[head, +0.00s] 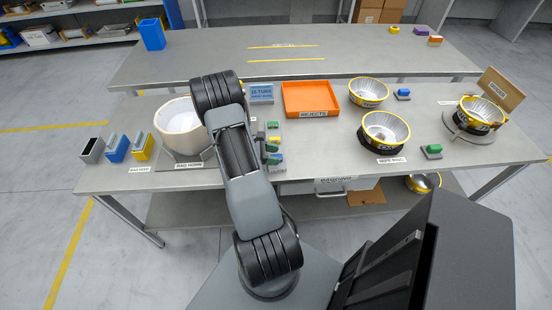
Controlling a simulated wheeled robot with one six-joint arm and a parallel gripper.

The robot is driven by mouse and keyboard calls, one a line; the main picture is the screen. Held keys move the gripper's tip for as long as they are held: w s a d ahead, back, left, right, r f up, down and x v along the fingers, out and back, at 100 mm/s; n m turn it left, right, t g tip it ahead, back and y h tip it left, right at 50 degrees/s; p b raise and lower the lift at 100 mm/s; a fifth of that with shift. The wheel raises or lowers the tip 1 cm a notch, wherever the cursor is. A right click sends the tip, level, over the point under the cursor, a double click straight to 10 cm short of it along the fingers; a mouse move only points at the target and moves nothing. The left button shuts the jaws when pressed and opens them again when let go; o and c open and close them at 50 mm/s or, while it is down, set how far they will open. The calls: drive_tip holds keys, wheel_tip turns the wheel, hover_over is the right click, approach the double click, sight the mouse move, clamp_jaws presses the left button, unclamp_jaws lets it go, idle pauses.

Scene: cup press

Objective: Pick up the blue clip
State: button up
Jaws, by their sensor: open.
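A small blue clip (403,94) lies on the grey table at right of centre, beside the upper yellow-rimmed bowl (369,92). My arm reaches forward over the table, left of the orange tray, and is well to the left of this clip.
An orange tray (305,98) marked rejects lies at the middle. A second yellow-rimmed bowl (385,132) stands in front, with a green clip (432,151) nearby. A round white-lined container (179,126) is left of my arm. A bowl on a press stand (477,116) is at right.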

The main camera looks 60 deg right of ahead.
drive_tip(key=shift+x, duration=1.45)
clamp_jaws()
